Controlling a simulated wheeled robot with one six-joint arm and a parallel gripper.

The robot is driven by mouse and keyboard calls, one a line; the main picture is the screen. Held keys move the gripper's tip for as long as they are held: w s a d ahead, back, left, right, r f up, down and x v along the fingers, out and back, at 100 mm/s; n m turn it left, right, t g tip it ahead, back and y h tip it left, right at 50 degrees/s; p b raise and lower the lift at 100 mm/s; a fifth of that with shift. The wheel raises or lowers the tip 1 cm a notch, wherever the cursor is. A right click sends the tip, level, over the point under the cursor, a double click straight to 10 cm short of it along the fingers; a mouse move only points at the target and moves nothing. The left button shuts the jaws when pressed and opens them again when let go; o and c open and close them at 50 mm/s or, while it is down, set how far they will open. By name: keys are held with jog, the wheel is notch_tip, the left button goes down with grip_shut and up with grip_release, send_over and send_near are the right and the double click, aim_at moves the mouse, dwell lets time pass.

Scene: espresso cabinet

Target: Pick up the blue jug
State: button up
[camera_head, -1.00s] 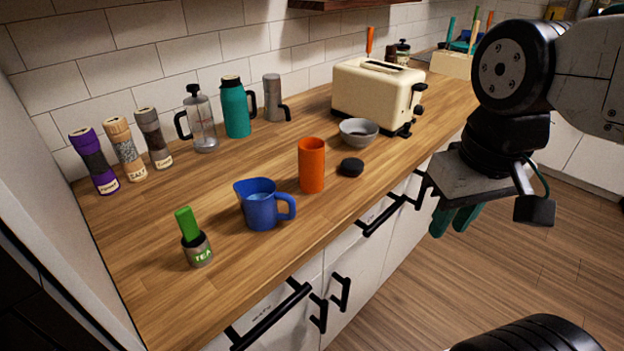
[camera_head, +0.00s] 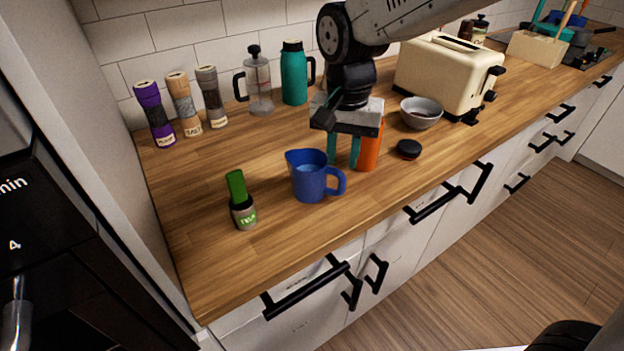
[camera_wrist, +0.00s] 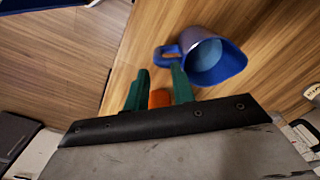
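The blue jug (camera_head: 311,180) stands upright on the wooden counter near its front edge, its handle to the right in the head view. In the wrist view the jug (camera_wrist: 213,61) is seen from above, beyond the fingertips, with its handle to the left. My gripper (camera_head: 344,158) points down over the counter, behind and a little right of the jug. Its two green fingers are apart, also in the wrist view (camera_wrist: 158,82), and hold nothing that I can see. The orange cup (camera_head: 369,150) is just right of the fingers, partly covered by my gripper.
A black round lid (camera_head: 408,148) and a grey bowl (camera_head: 421,112) lie to the right, before the cream toaster (camera_head: 449,76). A green-topped tea jar (camera_head: 241,203) stands left of the jug. Shakers, a French press (camera_head: 259,85) and a teal flask (camera_head: 294,75) line the wall.

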aim_at(341, 195)
jog(key=f, duration=0.7)
jog(key=shift+d+f, duration=0.1)
jog(key=shift+d, duration=0.1)
grip_shut()
